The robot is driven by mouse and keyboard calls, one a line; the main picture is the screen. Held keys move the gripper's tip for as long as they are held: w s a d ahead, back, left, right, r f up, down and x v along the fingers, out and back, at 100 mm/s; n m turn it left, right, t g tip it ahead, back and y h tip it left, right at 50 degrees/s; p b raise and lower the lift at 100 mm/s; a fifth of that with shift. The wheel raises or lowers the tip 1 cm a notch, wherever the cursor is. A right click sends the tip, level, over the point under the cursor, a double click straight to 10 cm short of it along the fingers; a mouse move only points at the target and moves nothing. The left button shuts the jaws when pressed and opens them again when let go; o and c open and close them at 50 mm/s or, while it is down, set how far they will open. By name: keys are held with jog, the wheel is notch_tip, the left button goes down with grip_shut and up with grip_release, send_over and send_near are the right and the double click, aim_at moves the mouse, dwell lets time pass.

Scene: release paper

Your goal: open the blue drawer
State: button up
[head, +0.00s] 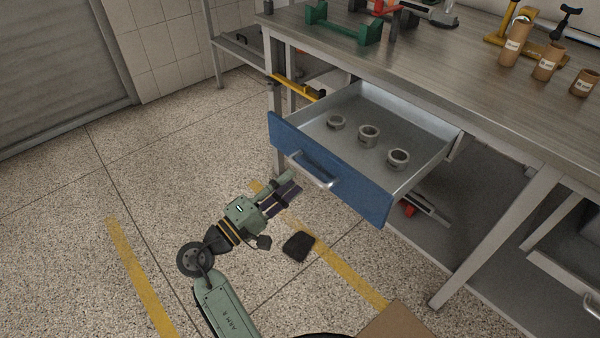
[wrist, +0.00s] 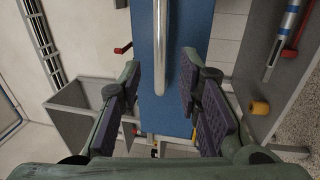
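The blue drawer (head: 330,172) is pulled well out from under the workbench, and its grey inside shows. Several metal rings, one of them here (head: 368,135), lie on its floor. A silver bar handle (head: 314,170) is on the blue front. My gripper (head: 290,188) is in front of the drawer, just below and left of the handle. In the wrist view the handle (wrist: 160,50) runs down from the top edge and ends near the open fingers (wrist: 172,95). The purple pads are wide apart and touch nothing that I can see. The blue front (wrist: 190,60) lies behind them.
The workbench top (head: 440,70) holds a green stand (head: 343,25) and several brown cylinders, one here (head: 514,45). A bench leg (head: 497,237) stands to the right. A dark flat object (head: 298,246) shows below my gripper. The floor (head: 150,170) at left is clear.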

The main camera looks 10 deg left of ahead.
jog(key=v, duration=0.6)
jog(key=shift+s+a, duration=0.2)
jog(key=shift+s, duration=0.05)
jog(key=shift+w, duration=0.1)
